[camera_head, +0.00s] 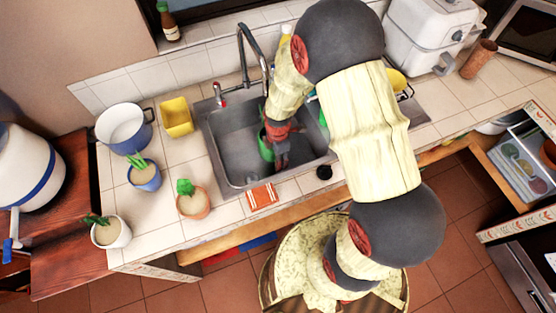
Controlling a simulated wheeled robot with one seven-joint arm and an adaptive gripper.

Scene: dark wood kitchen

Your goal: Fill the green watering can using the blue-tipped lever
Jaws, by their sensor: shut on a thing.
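The green watering can (265,148) is inside the metal sink (226,150), partly covered by my gripper (281,158). My gripper reaches down into the sink and is shut on the can; its fingertips are hard to make out. The faucet (243,62) has a tall curved spout above the sink, and its end is near my arm. A red-tipped lever (218,93) stands at the sink's back left. I cannot make out the blue-tipped lever; my arm covers the area right of the faucet. I see no clear water stream.
A blue-rimmed pot (124,127), a yellow container (177,117) and several potted plants (192,203) stand left of the sink. An orange striped packet (262,196) lies on the front counter edge. A white appliance (432,35) stands back right.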

